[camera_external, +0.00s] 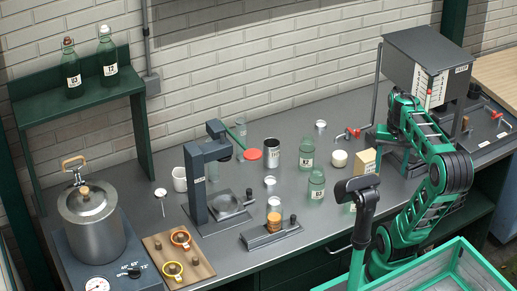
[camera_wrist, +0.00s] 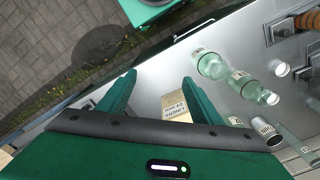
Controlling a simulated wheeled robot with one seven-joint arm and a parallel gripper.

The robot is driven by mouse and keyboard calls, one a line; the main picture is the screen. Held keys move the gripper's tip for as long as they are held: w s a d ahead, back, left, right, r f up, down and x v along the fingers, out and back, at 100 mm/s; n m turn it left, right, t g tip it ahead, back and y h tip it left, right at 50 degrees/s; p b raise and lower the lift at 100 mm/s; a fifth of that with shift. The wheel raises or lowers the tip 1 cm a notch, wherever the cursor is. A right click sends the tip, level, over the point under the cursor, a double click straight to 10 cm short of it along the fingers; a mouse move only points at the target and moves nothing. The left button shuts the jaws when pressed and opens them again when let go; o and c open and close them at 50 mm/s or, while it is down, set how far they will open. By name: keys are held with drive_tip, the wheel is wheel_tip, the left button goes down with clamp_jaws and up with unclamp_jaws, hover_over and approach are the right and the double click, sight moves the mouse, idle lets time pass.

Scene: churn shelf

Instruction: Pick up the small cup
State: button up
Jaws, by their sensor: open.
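Several small vessels stand on the grey bench, and I cannot tell for certain which is the small cup. A small pale metal cup (camera_external: 320,126) stands towards the back. Another small light cup (camera_external: 270,182) stands near the middle, and a larger white mug (camera_external: 180,179) stands at the left. My gripper (camera_wrist: 160,98) is open and empty in the wrist view, with its green fingers wide apart. A cream box (camera_wrist: 175,106) shows below and between the fingers, apart from them. In the external view this box (camera_external: 364,161) stands near the arm; the fingers are hard to make out there.
Green glass bottles (camera_external: 316,187) (camera_external: 307,153) stand left of the box. A round pale object (camera_external: 339,158) stands near the box. A dark metal cabinet (camera_external: 428,65) stands behind the arm.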

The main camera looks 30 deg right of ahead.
drive_tip(key=w+a+m, duration=0.2)
drive_tip(key=w+a, duration=0.4)
drive_tip(key=w, duration=0.3)
drive_tip(key=m+y, duration=0.2)
drive_tip(key=m, duration=0.4)
hover_over(274, 203)
drive_tip(key=d, duration=0.1)
drive_tip(key=f, duration=1)
drive_tip(key=shift+d+f, duration=0.2)
drive_tip(key=shift+f, duration=0.1)
drive_tip(key=shift+a+f, duration=0.25)
drive_tip(key=shift+f, duration=1.3)
drive_tip(key=shift+a+f, duration=0.2)
drive_tip(key=shift+f, duration=1.3)
drive_tip(key=c, duration=1.1)
